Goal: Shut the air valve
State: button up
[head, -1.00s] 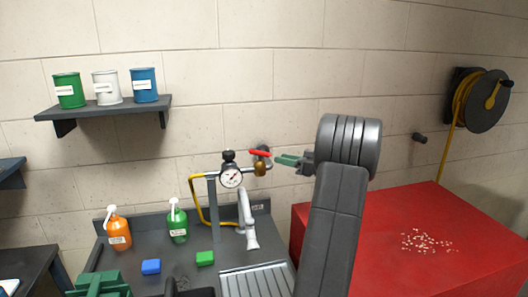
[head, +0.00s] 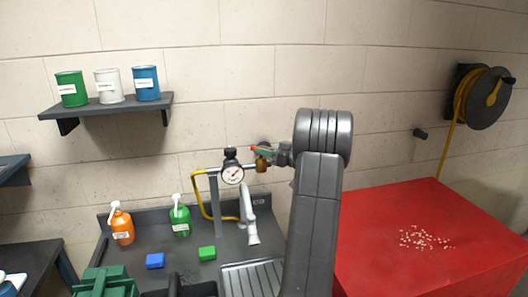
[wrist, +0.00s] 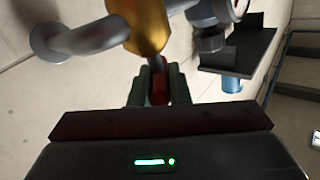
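The air valve is a brass body (head: 262,163) with a red lever handle (head: 253,148), on the pipe beside a round pressure gauge (head: 232,174). My gripper (head: 266,152) is at the valve and covers most of the handle in the head view. In the wrist view the brass body (wrist: 138,25) is at the top. The red handle (wrist: 158,88) lies between the green fingers of my gripper (wrist: 158,80), which sit close against both its sides.
A yellow hose (head: 199,203) and an air nozzle (head: 249,222) hang below the gauge. Orange (head: 122,228) and green (head: 180,219) bottles stand on the grey bench. A red cabinet (head: 375,240) stands at right. A shelf (head: 105,108) with cans is at upper left.

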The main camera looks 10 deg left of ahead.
grip_shut()
jog(key=shift+t, duration=0.3)
jog(key=m+t+h+b, duration=0.2)
jog(key=t, duration=0.1)
jog(key=m+t+h+b, duration=0.1)
jog(key=b, duration=0.1)
jog(key=shift+s+a+f+m+t, duration=0.2)
jog(key=shift+s+f+m+t, duration=0.1)
jog(key=shift+m, duration=0.1)
jog(key=shift+m+t+h+b, duration=0.7)
jog(key=shift+m+t+b, duration=0.1)
jog(key=shift+b, duration=0.25)
jog(key=m+t+h+b, duration=0.2)
jog(key=m+h+b, duration=0.1)
jog(key=b, duration=0.4)
jog(key=shift+s+a+t+h, duration=0.1)
jog(key=shift+t+h, duration=0.3)
jog(key=shift+h, duration=0.2)
jog(key=shift+b, duration=0.7)
jog(key=shift+r+m+t+h+b, duration=0.35)
jog(key=shift+m+h+b, duration=0.4)
jog(key=shift+b, duration=0.6)
